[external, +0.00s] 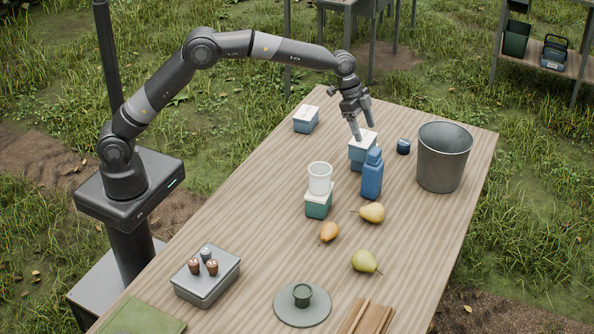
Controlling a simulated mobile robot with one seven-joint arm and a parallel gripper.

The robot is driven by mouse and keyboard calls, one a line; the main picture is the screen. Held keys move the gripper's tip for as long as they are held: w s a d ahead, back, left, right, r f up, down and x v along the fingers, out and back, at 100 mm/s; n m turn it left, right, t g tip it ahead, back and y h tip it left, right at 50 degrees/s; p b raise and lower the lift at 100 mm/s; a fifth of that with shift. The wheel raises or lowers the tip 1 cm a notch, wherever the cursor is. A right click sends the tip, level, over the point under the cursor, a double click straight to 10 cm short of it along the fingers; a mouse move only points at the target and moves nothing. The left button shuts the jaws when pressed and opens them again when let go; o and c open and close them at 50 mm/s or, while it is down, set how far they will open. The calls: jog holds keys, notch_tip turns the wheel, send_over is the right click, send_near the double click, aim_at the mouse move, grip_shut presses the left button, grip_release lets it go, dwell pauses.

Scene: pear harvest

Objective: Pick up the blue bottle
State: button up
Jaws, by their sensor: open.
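The blue bottle (372,178) stands upright on the wooden table, toward its far half. My gripper (364,130) points down above and slightly behind the bottle, over a blue box with a white top (361,155). Its fingers are open and nothing shows between them. The bottle hides part of that box. I cannot tell whether a fingertip touches the box top.
A grey bucket (443,160) and a small dark blue cup (403,146) stand right of the bottle. A white cup (320,178) rests on a green box (318,204) to the left. Pears (371,212) lie in front. The table (262,215) is clear at left centre.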

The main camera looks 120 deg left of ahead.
aim_at(374, 150)
jog(key=x, duration=0.4)
jog(key=shift+w+x, duration=0.15)
jog(key=shift+x, duration=1.3)
jog(key=shift+w+x, duration=0.15)
jog(key=shift+x, duration=1.35)
jog(key=shift+a+r, duration=0.15)
jog(key=shift+c, duration=0.5)
grip_shut()
jog(key=shift+r, duration=0.1)
